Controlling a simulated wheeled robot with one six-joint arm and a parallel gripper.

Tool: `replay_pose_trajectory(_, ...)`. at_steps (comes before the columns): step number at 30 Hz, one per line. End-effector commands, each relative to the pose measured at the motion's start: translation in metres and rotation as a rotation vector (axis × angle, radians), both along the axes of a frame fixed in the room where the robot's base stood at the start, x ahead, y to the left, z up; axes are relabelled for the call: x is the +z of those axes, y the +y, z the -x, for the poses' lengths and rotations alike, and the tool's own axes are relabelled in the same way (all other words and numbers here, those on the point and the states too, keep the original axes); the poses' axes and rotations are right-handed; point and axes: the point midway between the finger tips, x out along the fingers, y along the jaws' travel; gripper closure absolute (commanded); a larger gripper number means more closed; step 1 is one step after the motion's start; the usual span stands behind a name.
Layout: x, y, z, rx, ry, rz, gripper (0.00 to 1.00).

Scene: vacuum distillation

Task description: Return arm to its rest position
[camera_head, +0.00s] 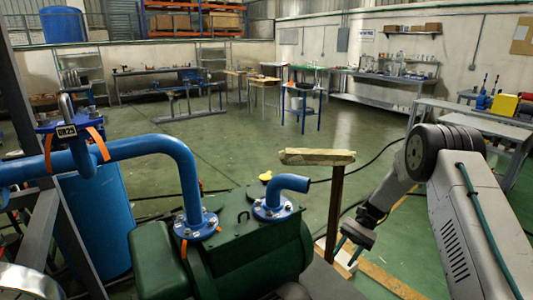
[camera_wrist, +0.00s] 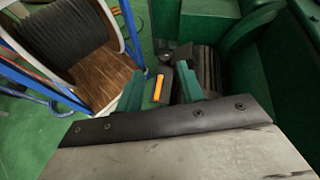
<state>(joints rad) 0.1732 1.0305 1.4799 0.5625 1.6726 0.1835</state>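My arm comes in from the right of the head view and bends down. My gripper (camera_head: 347,250) hangs low, right of the green pump (camera_head: 240,255) and beyond the wooden post. In the wrist view, the two green fingers of my gripper (camera_wrist: 160,88) stand apart, so it is open. A small orange bar (camera_wrist: 158,88) on a dark part shows between the fingers. It seems to lie beyond them, and I see no finger closed on it.
A wooden-topped post (camera_head: 317,157) stands between pump and arm. Blue pipes (camera_head: 130,152) run to the pump from a blue tank (camera_head: 90,215). The wrist view shows a black cable spool (camera_wrist: 65,38) and green machinery (camera_wrist: 285,65). Open green floor (camera_head: 270,135) lies behind.

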Motion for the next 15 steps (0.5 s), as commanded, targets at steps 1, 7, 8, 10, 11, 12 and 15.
replay_pose_trajectory(1, 0.028, 0.001, 0.002, 0.018, -0.045, 0.020, 0.62)
replay_pose_trajectory(7, 0.114, 0.003, 0.026, 0.096, -0.195, 0.100, 0.62)
replay_pose_trajectory(8, 0.126, 0.003, 0.031, 0.107, -0.218, 0.111, 0.62)
replay_pose_trajectory(10, 0.152, 0.004, 0.044, 0.132, -0.271, 0.138, 0.62)
replay_pose_trajectory(11, 0.163, 0.004, 0.050, 0.142, -0.294, 0.151, 0.62)
replay_pose_trajectory(12, 0.178, 0.004, 0.059, 0.159, -0.323, 0.167, 0.62)
replay_pose_trajectory(15, 0.210, 0.005, 0.083, 0.196, -0.402, 0.204, 0.62)
